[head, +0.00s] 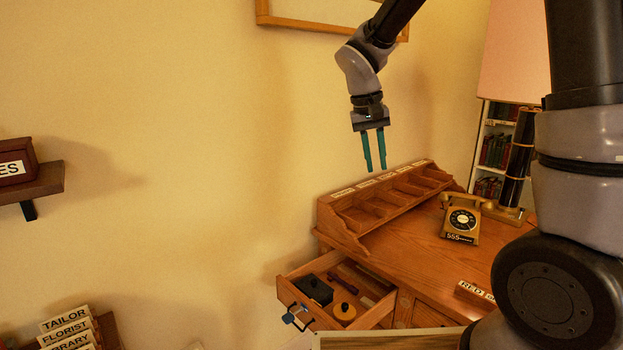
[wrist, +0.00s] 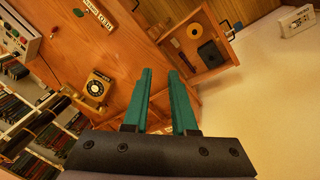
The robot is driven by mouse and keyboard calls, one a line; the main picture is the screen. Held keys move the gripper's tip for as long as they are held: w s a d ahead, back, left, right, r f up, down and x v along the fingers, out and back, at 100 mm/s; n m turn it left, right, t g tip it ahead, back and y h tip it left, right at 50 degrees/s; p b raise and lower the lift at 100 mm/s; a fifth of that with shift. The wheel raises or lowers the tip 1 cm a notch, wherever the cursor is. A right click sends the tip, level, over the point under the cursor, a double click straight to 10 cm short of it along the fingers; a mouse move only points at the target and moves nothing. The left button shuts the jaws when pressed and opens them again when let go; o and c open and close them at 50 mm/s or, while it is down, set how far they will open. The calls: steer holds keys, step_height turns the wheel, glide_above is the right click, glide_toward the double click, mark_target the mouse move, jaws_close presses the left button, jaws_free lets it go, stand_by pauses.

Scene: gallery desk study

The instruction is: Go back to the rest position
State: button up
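My gripper (head: 374,150) hangs in the air above the back of the wooden desk (head: 437,262), in front of the yellow wall. Its two teal fingers point down and stand apart, with nothing between them. In the wrist view my gripper (wrist: 162,100) is also open and empty. The desk's left drawer (head: 374,312) is pulled out, and it shows in the wrist view (wrist: 222,62). Inside it are a black box (head: 313,289), a yellow round item (head: 344,312) and a dark red item (head: 343,283).
A labelled pigeonhole rack (head: 345,225) runs along the desk's back. A gold telephone (head: 461,220) and a lamp (head: 518,160) stand at the right. A wall shelf (head: 35,186) is at the left. Labelled slots (head: 68,330) stand low at the left. The air around my gripper is clear.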

steer(key=s+d+r+m+t+y, duration=0.1)
steer(key=s+d+r+t+y, duration=0.1)
steer(key=s+d+r, duration=0.3)
steer(key=s+d+r+m+t+y, duration=0.2)
steer(key=s+d+r+t, duration=0.2)
steer(key=s+r, duration=0.3)
steer(key=s, duration=0.4)
steer(key=shift+d+r+y, duration=0.3)
steer(key=shift+d+r, duration=0.05)
steer(key=shift+d, duration=0.05)
stand_by(1.1)
